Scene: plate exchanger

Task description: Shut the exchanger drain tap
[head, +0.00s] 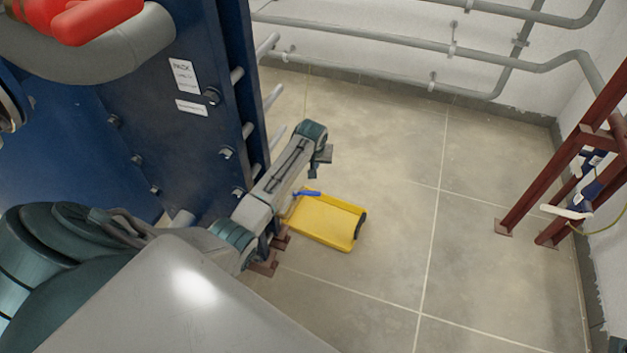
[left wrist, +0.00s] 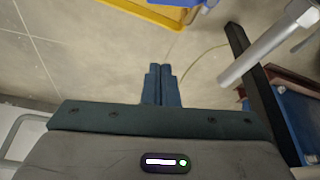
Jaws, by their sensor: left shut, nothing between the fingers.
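The drain tap shows as a small blue lever (head: 306,193) low beside the blue plate exchanger (head: 170,110), above the near-left part of a yellow tray. Its body is mostly hidden behind my left arm, so I cannot tell how the lever stands to its pipe. In the left wrist view a blue piece (left wrist: 208,4), likely the lever, is cut off at the top edge. My left gripper (head: 322,158) is above and slightly right of the lever, apart from it. Its fingers (left wrist: 161,72) are closed together and empty. My right gripper is not in view.
The yellow tray (head: 325,221) lies on the tiled floor. Bolt rods (head: 272,97) stick out from the exchanger. A grey rod (left wrist: 262,45) is close to the right of the left fingers. A red steel frame (head: 560,160) stands at right. The floor between is clear.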

